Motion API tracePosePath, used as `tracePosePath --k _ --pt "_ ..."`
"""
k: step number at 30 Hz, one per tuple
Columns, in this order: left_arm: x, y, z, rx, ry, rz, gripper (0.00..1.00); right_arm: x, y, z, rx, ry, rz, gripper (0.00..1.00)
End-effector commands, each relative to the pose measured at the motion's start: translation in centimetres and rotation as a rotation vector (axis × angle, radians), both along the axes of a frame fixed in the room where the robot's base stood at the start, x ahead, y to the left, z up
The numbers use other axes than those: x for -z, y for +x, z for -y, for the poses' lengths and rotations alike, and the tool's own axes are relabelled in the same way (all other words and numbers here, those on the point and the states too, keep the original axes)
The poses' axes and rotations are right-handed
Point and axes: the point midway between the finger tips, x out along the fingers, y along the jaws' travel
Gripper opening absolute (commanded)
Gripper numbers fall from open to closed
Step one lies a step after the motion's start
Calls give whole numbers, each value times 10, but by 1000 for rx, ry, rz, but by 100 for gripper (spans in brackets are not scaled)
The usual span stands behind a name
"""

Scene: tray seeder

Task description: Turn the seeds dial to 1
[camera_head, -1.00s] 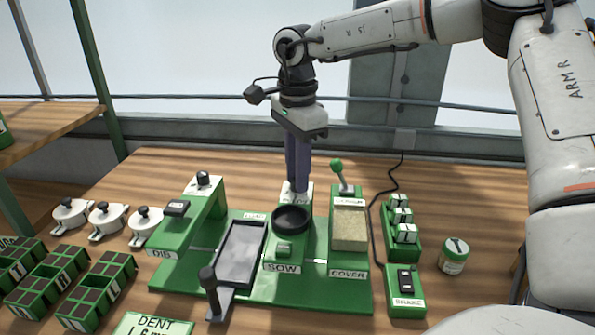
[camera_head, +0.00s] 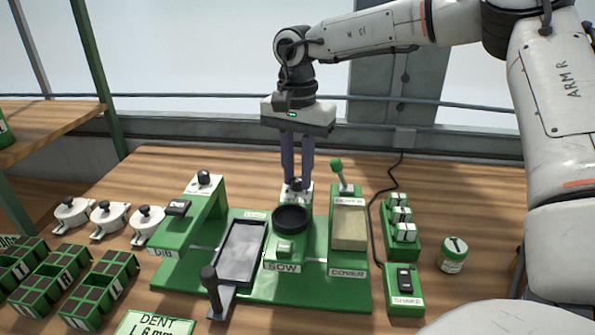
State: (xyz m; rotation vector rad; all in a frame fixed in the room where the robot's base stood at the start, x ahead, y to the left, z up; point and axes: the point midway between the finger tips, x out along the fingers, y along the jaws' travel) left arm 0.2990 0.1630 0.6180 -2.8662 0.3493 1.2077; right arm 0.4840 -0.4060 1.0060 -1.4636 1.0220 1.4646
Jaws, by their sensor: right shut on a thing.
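The green tray seeder (camera_head: 190,272) stands on the wooden table with its DIB, SOW and COVER parts. The seeds dial (camera_head: 297,185) is a small dark knob on a white plate behind the round black hopper (camera_head: 291,219). My right gripper (camera_head: 297,180) points down over this plate, with its fingers shut on the dial. The fingers partly cover the dial, and its numbers are too small to read. My left gripper is not in view.
A lever with a green ball (camera_head: 337,165) stands close right of my right gripper. The DIB post (camera_head: 203,205) stands to the left. A SHAKE switch box (camera_head: 405,292) and a labelled jar (camera_head: 453,255) sit at right. Several seedling trays lie at left.

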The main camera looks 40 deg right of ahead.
Motion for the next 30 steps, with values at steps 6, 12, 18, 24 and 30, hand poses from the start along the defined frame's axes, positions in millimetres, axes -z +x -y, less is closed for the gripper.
tracePosePath --k 6,12,18,24,30 --pt "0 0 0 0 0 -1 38 -1 1 0 -12 -1 4 0" --pt "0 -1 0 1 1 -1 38 -1 1 0 -12 -1 4 0" --pt "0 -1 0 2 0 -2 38 -1 1 0 -11 -1 4 39" --pt "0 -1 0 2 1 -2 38 0 0 0 -11 -1 1 39" --pt "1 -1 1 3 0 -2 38 -13 1 0 -10 -1 5 39"
